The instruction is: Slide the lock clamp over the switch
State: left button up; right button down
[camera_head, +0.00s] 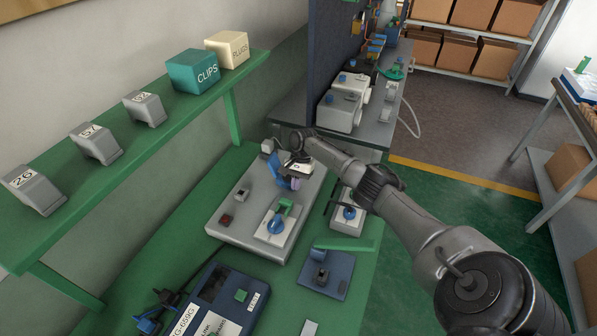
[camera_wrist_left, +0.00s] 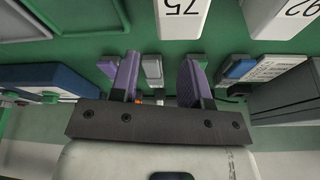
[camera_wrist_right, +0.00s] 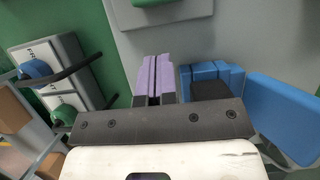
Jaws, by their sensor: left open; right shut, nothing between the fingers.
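A grey panel unit (camera_head: 222,232) lies on the green bench. It carries a red switch (camera_head: 226,219), a black switch (camera_head: 243,194) and a blue knob (camera_head: 275,225) with a green piece (camera_head: 286,206) beside it. A blue slotted part (camera_head: 279,170) stands at its far end; I cannot tell whether this or the green piece is the lock clamp. My right gripper (camera_head: 295,183) is shut and empty beside the blue part. Its purple fingertips (camera_wrist_right: 153,78) are together, left of the blue blocks (camera_wrist_right: 209,73) in the right wrist view. My left gripper (camera_wrist_left: 160,77) is open and empty.
A box with a blue knob (camera_head: 348,214) stands right of the panel. A dark blue plate with a black switch (camera_head: 333,286) and a blue meter (camera_head: 222,300) lie nearer. A green shelf (camera_head: 130,160) with labelled boxes runs along the left wall.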

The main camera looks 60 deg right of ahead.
aim_at(284, 208)
pick_arm(q)
jog(key=shift+r, duration=0.35)
pick_arm(e)
jog(key=shift+a+r, duration=0.15)
jog(key=shift+a, duration=0.45)
pick_arm(q)
jog(key=shift+d+r+p, duration=0.1)
jog(key=shift+r+p, duration=0.1)
jog(key=shift+p, duration=0.25)
pick_arm(e)
jog(key=shift+s+a, duration=0.15)
jog(key=shift+a, duration=0.6)
pick_arm(q)
jog(key=shift+r, duration=0.15)
pick_arm(e)
jog(key=shift+a, duration=0.6)
pick_arm(q)
jog(key=shift+a, duration=0.2)
